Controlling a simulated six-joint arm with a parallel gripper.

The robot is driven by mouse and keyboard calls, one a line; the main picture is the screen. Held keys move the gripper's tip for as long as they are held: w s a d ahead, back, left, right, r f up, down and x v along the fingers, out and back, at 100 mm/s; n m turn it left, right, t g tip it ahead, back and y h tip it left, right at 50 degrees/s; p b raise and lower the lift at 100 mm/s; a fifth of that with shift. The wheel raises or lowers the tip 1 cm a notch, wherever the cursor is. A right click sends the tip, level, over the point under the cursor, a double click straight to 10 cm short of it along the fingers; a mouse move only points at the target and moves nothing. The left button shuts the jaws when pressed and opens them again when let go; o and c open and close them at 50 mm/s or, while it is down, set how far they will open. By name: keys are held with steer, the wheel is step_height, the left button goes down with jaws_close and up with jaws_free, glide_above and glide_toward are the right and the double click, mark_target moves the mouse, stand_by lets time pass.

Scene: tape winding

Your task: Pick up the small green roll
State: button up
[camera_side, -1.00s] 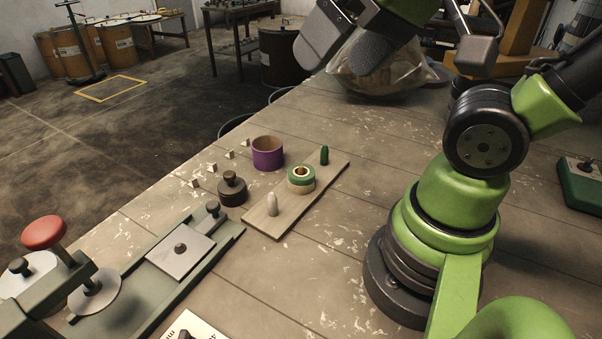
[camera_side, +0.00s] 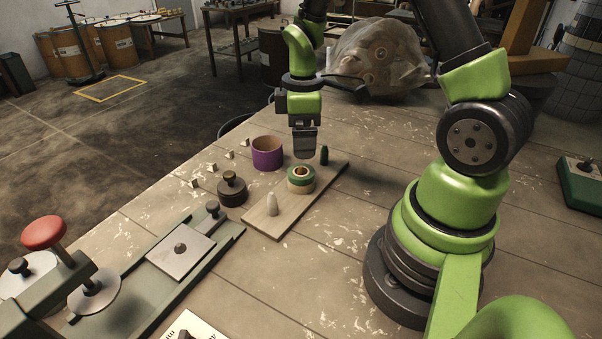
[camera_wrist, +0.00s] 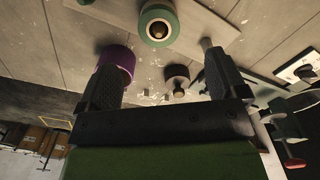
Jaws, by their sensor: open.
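The small green roll (camera_side: 301,173) sits on a wooden board (camera_side: 262,227), stacked with a pale wooden ring and with a peg at its centre. In the wrist view the green roll (camera_wrist: 159,24) is at the top, beyond my fingertips. My gripper (camera_side: 305,157) hangs just above and behind the roll in the side view, pointing down. In the wrist view its two fingers (camera_wrist: 162,70) are spread apart with nothing between them. I cannot tell from the side view how far above the roll the fingertips are.
On the board stand a dark green peg (camera_side: 324,155) and a pale peg (camera_side: 272,205). A purple roll (camera_side: 268,155) and a dark knobbed weight (camera_side: 232,190) are left of it, with small white pieces near. A press with a red knob (camera_side: 44,232) is at lower left.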

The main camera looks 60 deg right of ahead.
mark_target(300, 167)
steer(key=f, duration=0.8)
steer(key=shift+w+a+f, duration=0.1)
steer(key=shift+w+f, duration=0.05)
steer(key=shift+w, duration=0.15)
steer(key=c, duration=1)
